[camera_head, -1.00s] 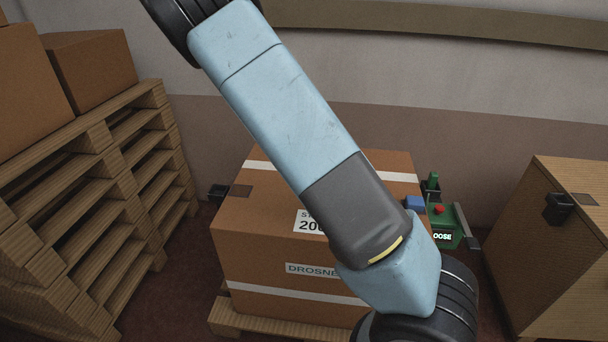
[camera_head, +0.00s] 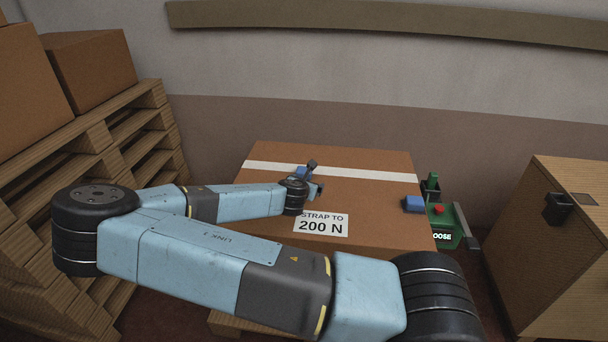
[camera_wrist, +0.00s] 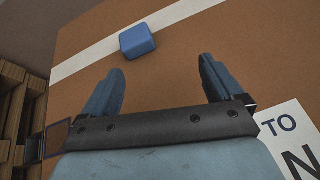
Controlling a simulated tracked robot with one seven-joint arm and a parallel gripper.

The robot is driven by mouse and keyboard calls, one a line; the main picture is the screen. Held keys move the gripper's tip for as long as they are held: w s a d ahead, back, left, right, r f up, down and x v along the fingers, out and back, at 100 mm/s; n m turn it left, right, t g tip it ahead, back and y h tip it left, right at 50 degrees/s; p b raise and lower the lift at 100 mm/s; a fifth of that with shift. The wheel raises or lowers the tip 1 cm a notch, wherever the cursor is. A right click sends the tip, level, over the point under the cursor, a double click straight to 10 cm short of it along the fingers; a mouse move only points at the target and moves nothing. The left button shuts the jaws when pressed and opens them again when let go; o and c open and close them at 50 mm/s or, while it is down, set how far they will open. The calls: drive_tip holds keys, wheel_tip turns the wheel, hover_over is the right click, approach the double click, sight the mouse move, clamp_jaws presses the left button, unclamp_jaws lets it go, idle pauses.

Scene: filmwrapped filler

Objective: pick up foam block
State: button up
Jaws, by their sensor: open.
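The foam block, a small blue block (camera_wrist: 138,40), sits on top of the cardboard box (camera_head: 370,160) beside the white strap in the wrist view. It lies beyond my fingertips and left of the middle of the gap. In the head view a blue patch that fits the block (camera_head: 301,172) shows at the strap, partly hidden by my gripper (camera_head: 315,177). My gripper is open and empty, also in the wrist view (camera_wrist: 160,68), with its fingers apart above the box top. Nothing is between the fingers.
A label (camera_head: 321,223) reads "STRAP TO 200 N". A green device (camera_head: 445,218) with a red button and another blue piece (camera_head: 413,204) are at the box's right edge. Stacked pallets (camera_head: 140,165) stand left; another box (camera_head: 560,250) stands right.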

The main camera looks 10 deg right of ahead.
sight(304, 170)
drive_tip(key=a+n, duration=0.1)
drive_tip(key=w+a+r+n+t+y, duration=0.1)
drive_tip(key=n, duration=0.1)
drive_tip(key=shift+w+a, duration=0.2)
drive_tip(key=shift+a, duration=0.1)
drive_tip(key=shift+w+t, duration=0.25)
drive_tip(key=shift+t, duration=0.05)
drive_tip(key=x, duration=1.3)
drive_tip(key=shift+d+f, duration=0.15)
drive_tip(key=shift+f, duration=0.15)
drive_tip(key=shift+c, duration=0.2)
drive_tip(key=c, duration=1)
drive_tip(key=shift+r, duration=0.15)
